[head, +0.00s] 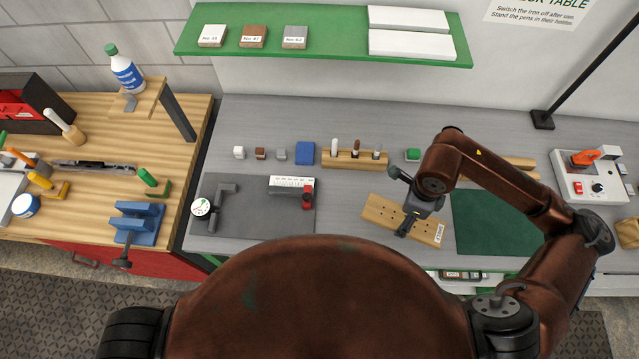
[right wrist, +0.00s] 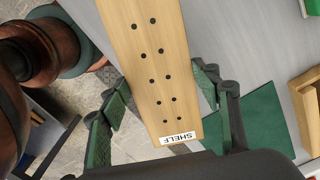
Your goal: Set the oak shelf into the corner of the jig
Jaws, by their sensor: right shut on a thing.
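The oak shelf (head: 380,214) is a pale board with several dark holes and a white SHELF label. It also shows lengthwise in the right wrist view (right wrist: 152,52). My right gripper (head: 405,228) is shut on it, with green fingers (right wrist: 165,105) along its two long edges near the labelled end. I cannot tell whether the board touches the table. The jig is a dark grey plate (head: 258,226) to the left, with a black angled piece (head: 222,207) on its left part. My left gripper is out of view.
A green mat (head: 490,222) lies right of the shelf. A wooden holder (head: 345,160) with pens, a blue block (head: 305,153) and small cubes stand behind the jig. A soldering station (head: 588,180) is at far right. Grey table between jig and shelf is clear.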

